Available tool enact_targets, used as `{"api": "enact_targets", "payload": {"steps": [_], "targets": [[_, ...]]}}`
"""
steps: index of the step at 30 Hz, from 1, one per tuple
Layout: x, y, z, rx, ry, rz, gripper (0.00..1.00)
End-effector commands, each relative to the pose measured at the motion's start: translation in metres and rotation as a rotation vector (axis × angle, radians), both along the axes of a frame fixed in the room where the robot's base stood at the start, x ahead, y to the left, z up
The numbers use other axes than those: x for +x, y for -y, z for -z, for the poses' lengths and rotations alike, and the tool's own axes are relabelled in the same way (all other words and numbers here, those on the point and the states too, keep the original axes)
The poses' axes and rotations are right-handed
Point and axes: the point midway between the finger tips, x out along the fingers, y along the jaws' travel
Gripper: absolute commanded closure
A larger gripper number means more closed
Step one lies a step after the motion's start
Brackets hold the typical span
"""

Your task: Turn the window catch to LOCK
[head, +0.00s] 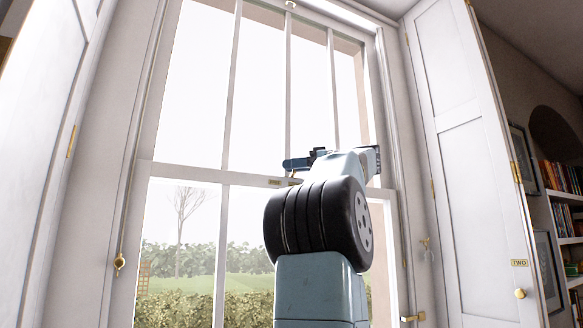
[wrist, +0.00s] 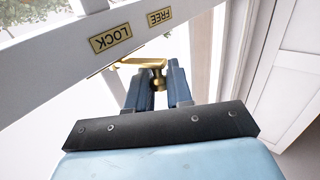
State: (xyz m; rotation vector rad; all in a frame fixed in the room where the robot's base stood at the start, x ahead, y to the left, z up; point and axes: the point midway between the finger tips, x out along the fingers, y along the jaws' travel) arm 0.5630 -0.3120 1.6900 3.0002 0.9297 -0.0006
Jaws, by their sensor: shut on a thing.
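The brass window catch (wrist: 142,63) is on the sash's white meeting rail in the wrist view. Its small round knob (wrist: 158,83) sits between the two blue fingers of my gripper (wrist: 157,67), which is shut on it. The catch's flat arm reaches left from the knob, under the brass LOCK plate (wrist: 111,38). The brass FREE plate (wrist: 159,17) is to the right of LOCK, and both read upside down. In the head view my gripper (head: 297,163) is at the meeting rail; my arm hides the catch there.
The tall sash window (head: 180,170) has white glazing bars. White panelled shutters stand open at left (head: 58,150) and right (head: 465,160). A brass TWO plate (head: 519,262) and knob (head: 520,293) are on the right shutter. Bookshelves (head: 562,215) lie far right.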

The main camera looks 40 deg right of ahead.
Motion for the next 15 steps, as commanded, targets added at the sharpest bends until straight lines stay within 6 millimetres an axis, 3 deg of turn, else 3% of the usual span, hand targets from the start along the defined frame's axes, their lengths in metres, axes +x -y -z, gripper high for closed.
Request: {"api": "enact_targets", "payload": {"steps": [15], "targets": [[-0.0043, 0.0097, 0.0005, 0.0, 0.0, -0.182, 1.0]]}}
